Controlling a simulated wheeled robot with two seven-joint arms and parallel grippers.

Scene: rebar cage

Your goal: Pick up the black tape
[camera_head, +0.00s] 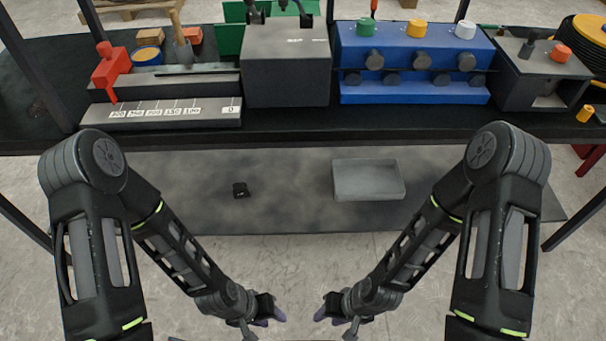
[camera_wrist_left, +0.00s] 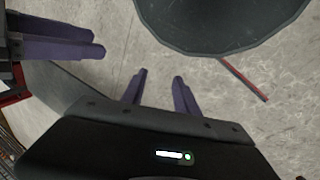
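The black tape (camera_head: 241,190) is a small dark item lying on the lower grey shelf (camera_head: 290,205), left of a shallow grey tray (camera_head: 368,181). My left gripper (camera_head: 277,314) is low in front of the shelf, apart from the tape. In the left wrist view my left gripper (camera_wrist_left: 160,77) has its two purple fingers apart with only floor between them. My right gripper (camera_head: 322,312) is opposite it, to the right in the head view. Its purple fingers (camera_wrist_left: 98,42) also show at the left of the wrist view, seen from the side, so their gap is unclear.
The black upper tabletop (camera_head: 300,122) overhangs the back of the lower shelf. It carries a grey box (camera_head: 287,70), a blue block with knobs (camera_head: 412,65) and a red tool (camera_head: 110,68). Table legs stand at both sides. The shelf around the tape is clear.

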